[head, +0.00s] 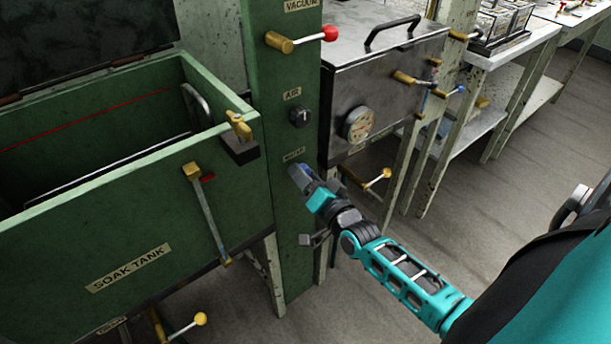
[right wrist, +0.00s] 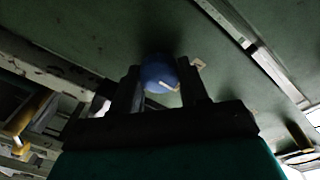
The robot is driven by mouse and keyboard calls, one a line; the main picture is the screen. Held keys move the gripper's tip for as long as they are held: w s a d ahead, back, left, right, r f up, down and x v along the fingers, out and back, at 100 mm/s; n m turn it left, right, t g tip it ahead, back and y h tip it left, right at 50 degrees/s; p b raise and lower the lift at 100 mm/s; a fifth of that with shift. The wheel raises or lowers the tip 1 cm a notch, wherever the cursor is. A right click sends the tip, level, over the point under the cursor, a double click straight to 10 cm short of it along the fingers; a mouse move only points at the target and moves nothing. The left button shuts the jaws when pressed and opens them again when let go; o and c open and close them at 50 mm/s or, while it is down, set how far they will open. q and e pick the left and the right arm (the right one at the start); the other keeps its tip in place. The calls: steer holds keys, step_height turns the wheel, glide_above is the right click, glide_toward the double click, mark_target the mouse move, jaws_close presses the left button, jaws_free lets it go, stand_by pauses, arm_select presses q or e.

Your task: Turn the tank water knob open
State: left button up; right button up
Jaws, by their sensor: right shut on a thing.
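The water knob is a round blue knob (right wrist: 160,75) with a pale pointer mark, on the green panel in the right wrist view. In the head view it sits below the WATER label (head: 293,155) on the green column (head: 288,220), mostly hidden by my right gripper (head: 300,175). My right gripper also shows in the right wrist view (right wrist: 158,92), with one finger on each side of the knob, shut on it. The soak tank (head: 130,225) is the green open box left of the column. My left gripper is not in view.
Above on the column are a black air knob (head: 300,116) and a red-ended vacuum lever (head: 328,34). A metal tank with a gauge (head: 359,125) stands to the right, with a yellow-knobbed valve lever (head: 385,174) near my arm. Floor (head: 470,230) is open at right.

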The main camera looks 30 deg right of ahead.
steer(key=shift+c, duration=0.7)
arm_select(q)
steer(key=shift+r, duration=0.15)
arm_select(e)
steer(key=shift+n, duration=0.3)
arm_select(q)
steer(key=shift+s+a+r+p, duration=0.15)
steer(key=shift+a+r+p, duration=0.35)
steer(key=shift+p, duration=0.8)
arm_select(e)
steer(key=shift+f+n+t+y, duration=0.1)
steer(key=shift+n+t+y, duration=0.25)
steer(key=shift+n, duration=4.25)
steer(key=shift+n+t+y, duration=0.15)
steer(key=shift+n+y, duration=0.4)
steer(key=shift+n, duration=4.05)
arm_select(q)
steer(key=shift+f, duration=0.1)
arm_select(e)
steer(key=o, duration=1)
steer(key=shift+o, duration=0.2)
